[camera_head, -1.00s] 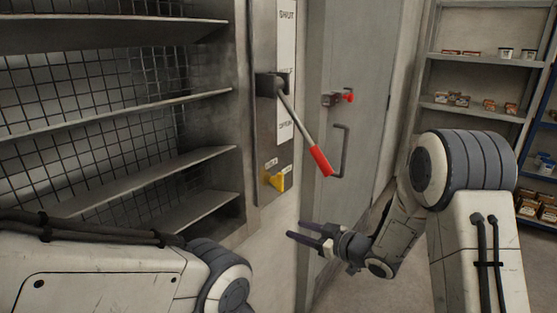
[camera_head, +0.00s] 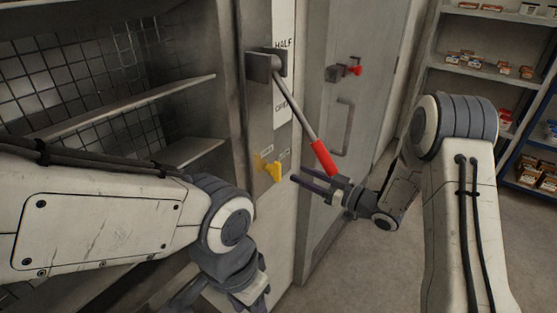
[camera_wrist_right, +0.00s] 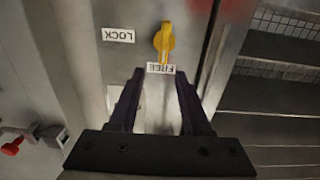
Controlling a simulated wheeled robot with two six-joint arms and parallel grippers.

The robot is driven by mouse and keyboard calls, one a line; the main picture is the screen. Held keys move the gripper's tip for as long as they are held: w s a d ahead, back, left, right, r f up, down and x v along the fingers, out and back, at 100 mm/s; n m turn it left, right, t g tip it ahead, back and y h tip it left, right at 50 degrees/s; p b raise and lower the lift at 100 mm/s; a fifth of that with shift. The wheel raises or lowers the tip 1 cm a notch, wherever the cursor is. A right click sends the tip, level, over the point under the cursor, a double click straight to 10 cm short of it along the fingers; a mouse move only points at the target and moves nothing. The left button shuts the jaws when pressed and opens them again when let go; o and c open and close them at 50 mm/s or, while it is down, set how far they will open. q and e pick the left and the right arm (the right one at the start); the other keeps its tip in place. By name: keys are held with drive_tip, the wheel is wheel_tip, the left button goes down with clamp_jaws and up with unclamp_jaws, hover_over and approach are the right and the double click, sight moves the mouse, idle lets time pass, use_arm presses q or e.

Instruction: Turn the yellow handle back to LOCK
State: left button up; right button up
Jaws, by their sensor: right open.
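The yellow handle (camera_head: 270,169) is on the grey panel below the long red-gripped lever. In the right wrist view the yellow handle (camera_wrist_right: 164,41) lies in line with the FREE label (camera_wrist_right: 160,68), which shows upside down at its lower end. The LOCK label (camera_wrist_right: 118,35) is to its left. My right gripper (camera_head: 299,178) is open and empty, just right of the handle in the head view. In the wrist view its fingers (camera_wrist_right: 159,80) point toward the handle, apart from it. My left gripper (camera_head: 252,302) hangs at the bottom edge, partly cut off; its opening is unclear.
The lever with its red grip (camera_head: 322,157) slants down close above my right gripper. A grey door (camera_head: 370,100) with a bar handle and red knob stands to the right. Open shelves (camera_head: 130,105) are left, stocked shelves (camera_head: 480,75) at far right.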

sight(280, 166)
drive_tip(key=p+x, duration=0.1)
drive_tip(key=x, duration=0.8)
drive_tip(key=shift+s+a+p, duration=0.1)
drive_tip(key=shift+s+p, duration=0.1)
drive_tip(key=shift+p, duration=0.15)
clamp_jaws()
